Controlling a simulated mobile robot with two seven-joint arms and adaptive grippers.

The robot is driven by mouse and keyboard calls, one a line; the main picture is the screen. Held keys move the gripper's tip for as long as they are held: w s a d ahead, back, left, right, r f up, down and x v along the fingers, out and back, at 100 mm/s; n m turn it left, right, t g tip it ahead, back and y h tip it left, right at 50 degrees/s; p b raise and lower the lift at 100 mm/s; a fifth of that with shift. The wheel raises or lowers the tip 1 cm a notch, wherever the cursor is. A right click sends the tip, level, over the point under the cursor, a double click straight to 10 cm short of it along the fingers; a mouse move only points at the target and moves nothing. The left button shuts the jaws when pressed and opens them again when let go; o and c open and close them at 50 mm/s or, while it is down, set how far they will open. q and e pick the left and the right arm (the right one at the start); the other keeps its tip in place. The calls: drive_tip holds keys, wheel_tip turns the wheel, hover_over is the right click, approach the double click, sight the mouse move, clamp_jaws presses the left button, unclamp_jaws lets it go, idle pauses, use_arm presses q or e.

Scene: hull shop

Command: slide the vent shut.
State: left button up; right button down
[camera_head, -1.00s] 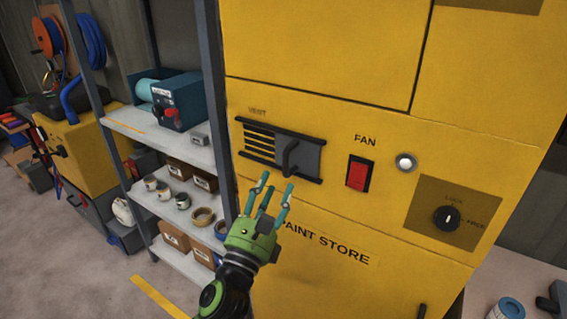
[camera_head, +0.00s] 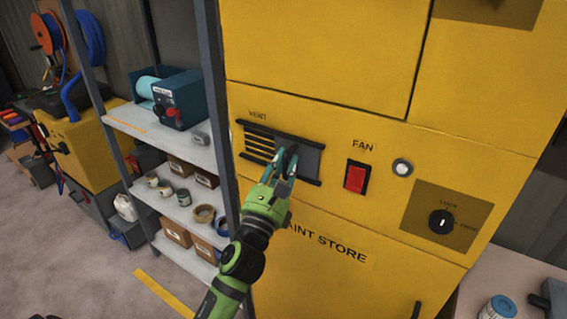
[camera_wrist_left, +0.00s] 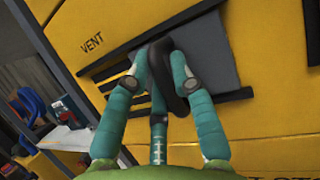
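The vent (camera_head: 262,143) is in the yellow cabinet front, with its slats showing at the left and a grey sliding plate (camera_head: 309,158) covering the right part. The plate carries a dark upright handle (camera_wrist_left: 160,52). My left gripper (camera_head: 286,156) is at this handle, its teal fingers on both sides of it and drawn in against it. The left wrist view shows the fingers (camera_wrist_left: 158,66) closely around the handle, which partly hides behind them. My right gripper is not in view.
A red fan switch (camera_head: 356,177), a round button (camera_head: 402,167) and a lock knob (camera_head: 441,222) are on the cabinet right of the vent. A grey shelf rack (camera_head: 180,205) with cans and boxes stands close at the left.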

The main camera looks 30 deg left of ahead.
use_arm(q)
drive_tip(key=a, duration=1.1)
drive_tip(key=shift+w+b, duration=0.2)
drive_tip(key=shift+b, duration=0.15)
clamp_jaws()
drive_tip(key=shift+d+r, duration=0.1)
drive_tip(key=o, duration=0.8)
unclamp_jaws()
drive_tip(key=shift+o, duration=0.5)
drive_tip(key=shift+a, duration=0.25)
drive_tip(key=v, duration=1.2)
